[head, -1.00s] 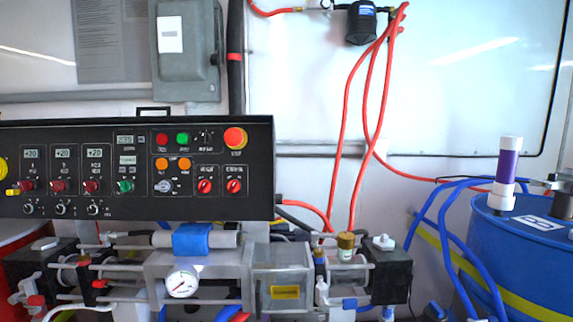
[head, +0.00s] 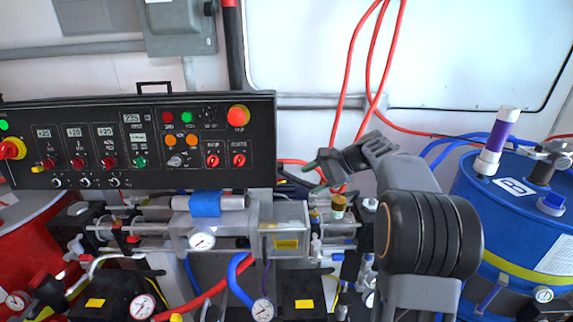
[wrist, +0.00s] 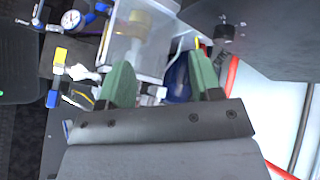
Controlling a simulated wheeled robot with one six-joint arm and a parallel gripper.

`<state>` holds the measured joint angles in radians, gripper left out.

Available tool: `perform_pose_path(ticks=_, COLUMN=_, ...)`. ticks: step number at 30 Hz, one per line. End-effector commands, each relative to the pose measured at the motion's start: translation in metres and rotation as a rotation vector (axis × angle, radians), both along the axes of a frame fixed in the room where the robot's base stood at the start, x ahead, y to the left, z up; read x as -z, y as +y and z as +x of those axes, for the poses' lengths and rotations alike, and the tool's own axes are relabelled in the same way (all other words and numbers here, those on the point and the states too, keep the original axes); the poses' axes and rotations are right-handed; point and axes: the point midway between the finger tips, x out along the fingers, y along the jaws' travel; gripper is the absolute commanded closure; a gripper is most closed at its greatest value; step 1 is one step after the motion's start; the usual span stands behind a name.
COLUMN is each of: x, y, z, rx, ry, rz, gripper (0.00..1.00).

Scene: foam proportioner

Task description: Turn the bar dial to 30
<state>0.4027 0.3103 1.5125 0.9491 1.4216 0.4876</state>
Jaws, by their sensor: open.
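The black control panel (head: 100,150) stands at the left in the head view. A small black dial with white marks (head: 209,112) sits in its top row, left of the red emergency stop. A green knob (head: 140,162) sits under a display reading about 235. The lettering is too small to tell which is the bar dial, or where it points. My gripper (head: 314,176) is right of the panel, apart from it, with empty jaws. In the wrist view its green fingers (wrist: 161,66) are spread, above a clear box.
The pump assembly with a clear box (head: 285,232) and gauge (head: 202,240) lies below the panel. Red hoses (head: 350,90) hang behind my gripper. A blue drum (head: 500,220) stands at the right. The space in front of the panel face is clear.

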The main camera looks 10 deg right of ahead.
Motion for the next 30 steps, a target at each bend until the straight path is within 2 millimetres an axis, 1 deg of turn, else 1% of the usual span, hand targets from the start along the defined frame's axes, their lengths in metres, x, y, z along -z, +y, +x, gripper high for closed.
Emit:
perform_pose_path(ticks=1, x=-0.003, y=-0.015, z=0.015, rx=0.036, ry=0.007, rz=0.073, gripper=0.41)
perform_pose_path(ticks=3, x=-0.010, y=-0.030, z=0.029, rx=0.068, ry=0.009, rz=0.162, gripper=0.41)
perform_pose_path(ticks=6, x=-0.018, y=-0.048, z=0.043, rx=0.098, ry=0.007, rz=0.259, gripper=0.41)
perform_pose_path(ticks=9, x=-0.022, y=-0.060, z=0.050, rx=0.113, ry=0.003, rz=0.322, gripper=0.41)
perform_pose_path(ticks=12, x=-0.024, y=-0.063, z=0.055, rx=0.119, ry=0.002, rz=0.355, gripper=0.41)
perform_pose_path(ticks=14, x=-0.023, y=-0.061, z=0.058, rx=0.119, ry=0.001, rz=0.363, gripper=0.41)
perform_pose_path(ticks=17, x=-0.020, y=-0.049, z=0.064, rx=0.119, ry=0.001, rz=0.370, gripper=0.41)
perform_pose_path(ticks=24, x=-0.006, y=-0.008, z=0.083, rx=0.118, ry=0.001, rz=0.367, gripper=0.41)
perform_pose_path(ticks=30, x=0.005, y=0.021, z=0.097, rx=0.120, ry=0.001, rz=0.366, gripper=0.41)
